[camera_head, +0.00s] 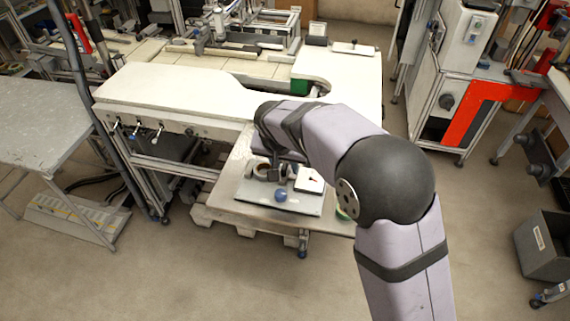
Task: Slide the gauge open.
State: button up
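A small white square plate with a red mark, perhaps the gauge (310,184), lies on the right part of a pale board on the low table. Its details are too small to read, and I cannot tell how far open it is. My gripper (274,174) is a small dark shape above the board, left of the white plate. My arm comes in from the right and hides part of the gripper and the board's back edge. The finger gap is not clear. A brown ring-shaped reel (262,170) shows beside the gripper.
A blue round thing (281,195) sits at the board's front middle. The pale board (252,192) rests on the low table (228,205). A greenish round thing (341,212) shows by my arm at the right. A long white bench (165,84) stands behind. The table's front strip is clear.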

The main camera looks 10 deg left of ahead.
jog(key=b+v, duration=0.2)
jog(key=v, duration=0.5)
jog(key=shift+r, duration=0.15)
jog(key=shift+s, duration=0.1)
dwell(0.3)
jog(key=s+d+f, duration=0.2)
jog(key=d, duration=0.3)
jog(key=s+d+f+g, duration=0.1)
jog(key=d, duration=0.5)
jog(key=s+d+f+g, duration=0.1)
jog(key=s+d+f, duration=0.1)
jog(key=d, duration=0.4)
jog(key=shift+s+d+f+h, duration=0.15)
jog(key=shift+s+f+h, duration=0.15)
jog(key=shift+h, duration=0.1)
jog(key=s+d+f+g, duration=0.1)
jog(key=s+d+f, duration=0.2)
jog(key=s+d, duration=0.2)
jog(key=s+d+f+g, duration=0.1)
jog(key=s+d+f, duration=0.2)
jog(key=s+d, duration=0.3)
jog(key=s, duration=0.4)
jog(key=shift+d+f+y, duration=0.15)
jog(key=shift+f+y, duration=0.15)
jog(key=shift+y, duration=0.1)
